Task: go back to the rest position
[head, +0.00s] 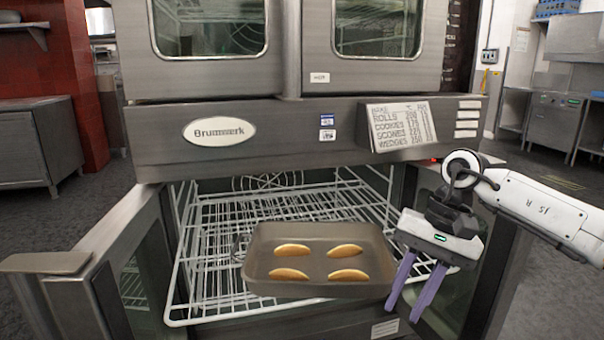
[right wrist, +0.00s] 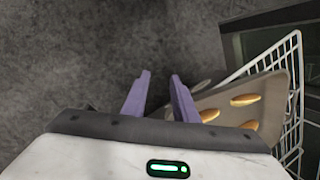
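My right gripper (head: 416,290) is in front of the open lower oven, at the right edge of a grey baking tray (head: 318,236). Its two purple fingers are apart, with nothing seen between them. In the right wrist view the fingers (right wrist: 159,100) are also apart over the dark floor, with the tray (right wrist: 222,90) to their right. The tray rests on the pulled-out white wire rack (head: 205,235) and holds several golden wedge-shaped pieces (head: 345,275). My left gripper is not in the head view.
The lower oven's doors stand open, one at the left (head: 125,265) and one at the right behind my gripper. A grey cabinet (head: 38,145) stands at the far left and steel units (head: 555,122) at the far right. Grey floor (right wrist: 60,60) lies clear beside the tray.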

